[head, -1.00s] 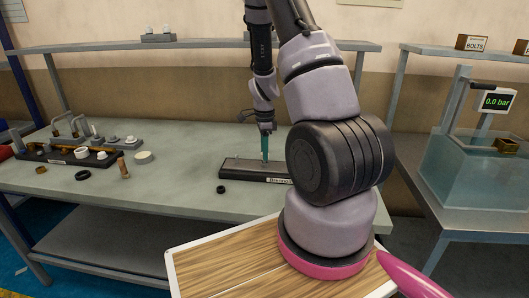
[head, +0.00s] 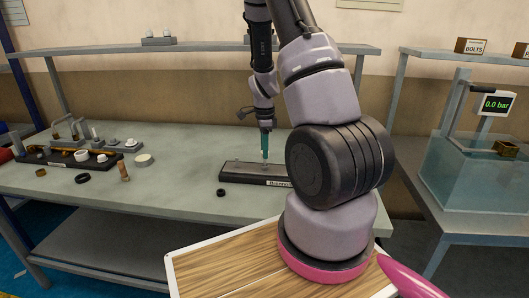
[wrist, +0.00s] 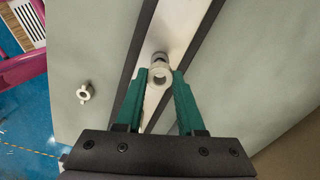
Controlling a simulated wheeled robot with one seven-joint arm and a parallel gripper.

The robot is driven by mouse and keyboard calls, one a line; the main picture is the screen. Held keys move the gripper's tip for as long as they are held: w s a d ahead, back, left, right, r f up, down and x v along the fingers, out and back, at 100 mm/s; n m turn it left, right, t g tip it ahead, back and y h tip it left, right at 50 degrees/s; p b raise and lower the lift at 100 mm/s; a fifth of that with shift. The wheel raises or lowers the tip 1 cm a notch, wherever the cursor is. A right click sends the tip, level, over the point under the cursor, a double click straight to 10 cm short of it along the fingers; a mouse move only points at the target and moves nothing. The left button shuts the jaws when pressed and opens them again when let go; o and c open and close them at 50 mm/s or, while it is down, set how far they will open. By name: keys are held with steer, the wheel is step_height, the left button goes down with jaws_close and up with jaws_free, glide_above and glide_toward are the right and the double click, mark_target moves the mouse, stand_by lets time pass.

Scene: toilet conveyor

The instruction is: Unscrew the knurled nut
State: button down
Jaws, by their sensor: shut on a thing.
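The knurled nut (wrist: 159,73) is a small grey round piece between my fingertips in the wrist view. It sits over the pale strip of a long dark tray-like block (wrist: 125,100), with a ringed end showing just beyond the fingers. My gripper (wrist: 160,76) has teal fingers and is shut on the nut. In the head view, my gripper (head: 265,158) points straight down at the block (head: 240,178); the nut is too small to make out there. Knurling and thread are not clear.
A loose ring-shaped piece (head: 221,193) lies on the bench (head: 185,180) in front of the block; it also shows in the wrist view (wrist: 84,93). A dark fixture (head: 60,160) with several fittings stands at the left. A water tank (head: 470,180) is at the right.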

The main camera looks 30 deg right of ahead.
steer(key=shift+r, duration=1.15)
